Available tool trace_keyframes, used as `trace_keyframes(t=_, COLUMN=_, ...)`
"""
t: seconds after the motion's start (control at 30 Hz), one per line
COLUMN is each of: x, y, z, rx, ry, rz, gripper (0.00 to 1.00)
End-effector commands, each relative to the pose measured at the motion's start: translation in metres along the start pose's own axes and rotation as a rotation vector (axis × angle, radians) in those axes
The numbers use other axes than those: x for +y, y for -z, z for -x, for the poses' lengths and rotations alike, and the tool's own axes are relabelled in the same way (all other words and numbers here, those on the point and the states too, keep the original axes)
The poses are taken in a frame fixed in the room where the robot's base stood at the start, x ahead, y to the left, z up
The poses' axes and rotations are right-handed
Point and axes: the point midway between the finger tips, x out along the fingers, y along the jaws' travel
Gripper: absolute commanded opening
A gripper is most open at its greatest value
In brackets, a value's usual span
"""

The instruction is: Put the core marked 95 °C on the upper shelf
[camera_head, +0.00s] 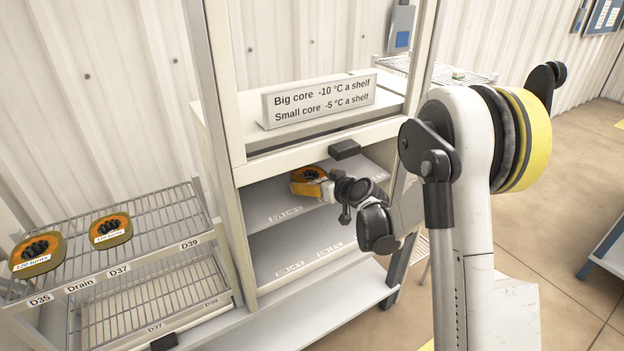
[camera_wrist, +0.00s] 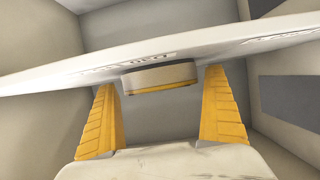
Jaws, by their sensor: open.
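A core (camera_head: 308,175) with an orange top and dark centre sits on the upper shelf (camera_head: 272,205) inside the cabinet. No 95 °C mark can be read on it. My gripper (camera_head: 322,189) reaches in from the right, and its yellow finger overlaps the core in the head view. In the wrist view the two yellow fingers (camera_wrist: 160,88) are spread apart. The core (camera_wrist: 158,72) shows between their tips, its face pale with a yellow edge, against the pale shelf (camera_wrist: 60,82). Gaps show on both sides of it. The lower shelf (camera_head: 300,245) has printed labels and looks empty.
A wire rack (camera_head: 160,215) on the left, with labels such as D35, Drain, D37 and D39, bears two cores (camera_head: 36,252) (camera_head: 110,230). A sign (camera_head: 318,98) above the shelves reads big core -10 °C, small core -5 °C a shelf. Cabinet posts flank the opening.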

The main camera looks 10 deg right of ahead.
Motion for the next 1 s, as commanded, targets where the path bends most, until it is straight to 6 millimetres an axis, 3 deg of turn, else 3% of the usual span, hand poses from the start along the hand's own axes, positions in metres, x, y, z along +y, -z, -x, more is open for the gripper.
trace_keyframes(t=0.3, x=0.0, y=0.003, z=0.073, rx=0.0, ry=-0.001, rz=-0.001, gripper=1.0)
trace_keyframes(t=0.57, x=-0.003, y=0.004, z=0.102, rx=-0.008, ry=0.002, rz=-0.003, gripper=1.0)
trace_keyframes(t=0.77, x=-0.036, y=0.024, z=0.14, rx=-0.106, ry=0.022, rz=-0.031, gripper=1.0)
trace_keyframes(t=1.0, x=-0.091, y=0.029, z=0.233, rx=-0.307, ry=-0.01, rz=-0.095, gripper=1.0)
